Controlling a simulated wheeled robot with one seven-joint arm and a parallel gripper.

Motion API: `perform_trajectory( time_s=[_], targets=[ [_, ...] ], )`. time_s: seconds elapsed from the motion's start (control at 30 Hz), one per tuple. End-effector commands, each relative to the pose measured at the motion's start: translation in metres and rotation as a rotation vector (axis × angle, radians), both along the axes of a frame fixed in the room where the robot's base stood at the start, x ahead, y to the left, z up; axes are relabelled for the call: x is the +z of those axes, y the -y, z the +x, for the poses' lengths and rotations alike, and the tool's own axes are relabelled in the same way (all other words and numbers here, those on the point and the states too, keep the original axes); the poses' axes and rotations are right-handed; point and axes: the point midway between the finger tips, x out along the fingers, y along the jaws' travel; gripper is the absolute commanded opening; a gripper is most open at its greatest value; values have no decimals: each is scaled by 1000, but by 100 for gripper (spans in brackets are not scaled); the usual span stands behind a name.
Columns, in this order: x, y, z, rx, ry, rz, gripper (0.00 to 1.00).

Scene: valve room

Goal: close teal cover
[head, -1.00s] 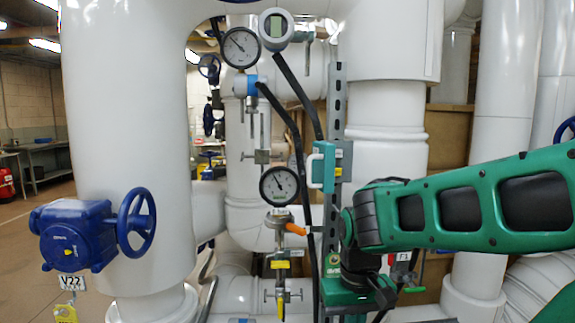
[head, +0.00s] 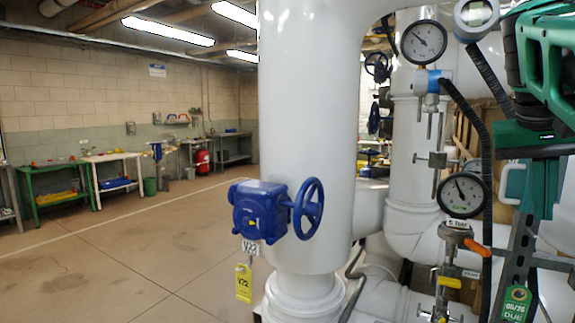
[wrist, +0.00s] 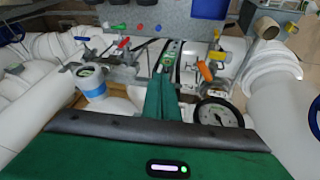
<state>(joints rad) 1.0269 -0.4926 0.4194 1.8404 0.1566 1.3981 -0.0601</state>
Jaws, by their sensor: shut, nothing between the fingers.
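My gripper (head: 515,262) points down in front of the upright metal strut, just right of the lower gauge. In the wrist view its green fingers (wrist: 165,85) are together and hold nothing. I cannot tell whether they touch the cover.
The pressure gauge (head: 463,195) and an orange lever (head: 478,247) are close left of my gripper. A green tag (head: 515,302) hangs below. A blue valve handwheel (head: 308,209) sits before a thick white pipe (head: 306,110). Open floor (head: 130,255) lies left, with benches behind.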

Motion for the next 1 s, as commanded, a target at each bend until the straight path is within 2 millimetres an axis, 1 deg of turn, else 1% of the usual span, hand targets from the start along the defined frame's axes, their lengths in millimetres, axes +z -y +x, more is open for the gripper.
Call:
perform_trajectory(
  time_s=[0.03,0.07,0.1,0.2,0.3,0.4,0.53,0.7,0.87,1.0],
  targets=[
    [19,0,5,-17,9,-29,0],
    [28,-2,9,-20,9,-41,0],
    [41,-10,14,-21,9,-63,0],
    [69,-36,30,-25,3,-113,0],
    [90,-61,48,-26,-13,-156,0],
    [105,-86,65,-27,-34,-192,0],
    [114,-109,86,-29,-61,-225,0],
    [118,-127,102,-25,-86,-245,0],
    [114,-128,106,-24,-93,-248,0],
    [100,-120,106,-21,-94,-246,0]
  ],
)
